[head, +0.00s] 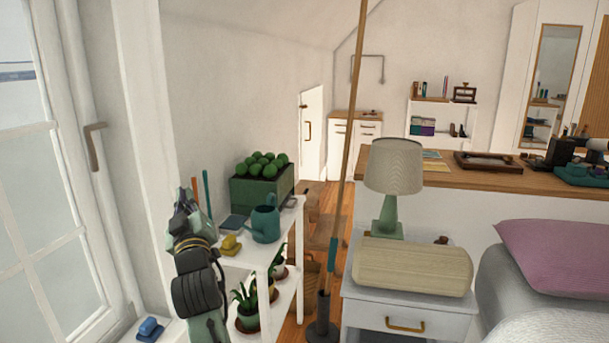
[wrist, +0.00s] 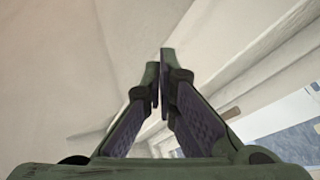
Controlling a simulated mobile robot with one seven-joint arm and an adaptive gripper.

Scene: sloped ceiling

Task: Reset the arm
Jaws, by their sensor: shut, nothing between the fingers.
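My arm, green and black, rises from the bottom of the head view, left of the white plant shelf (head: 285,228). My gripper (head: 183,198) is at its upper end, in front of the wall beside the window. In the wrist view the two fingers of my gripper (wrist: 160,75) converge at their tips, with nothing visible held between them.
The shelf holds a blue-green watering can (head: 265,224), a yellow object (head: 230,245) and a green planter (head: 262,192) close to my arm. The window (head: 45,170) is at left. A wooden pole (head: 348,130) stands right of the shelf, beside a nightstand (head: 375,315) with a lamp (head: 393,168).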

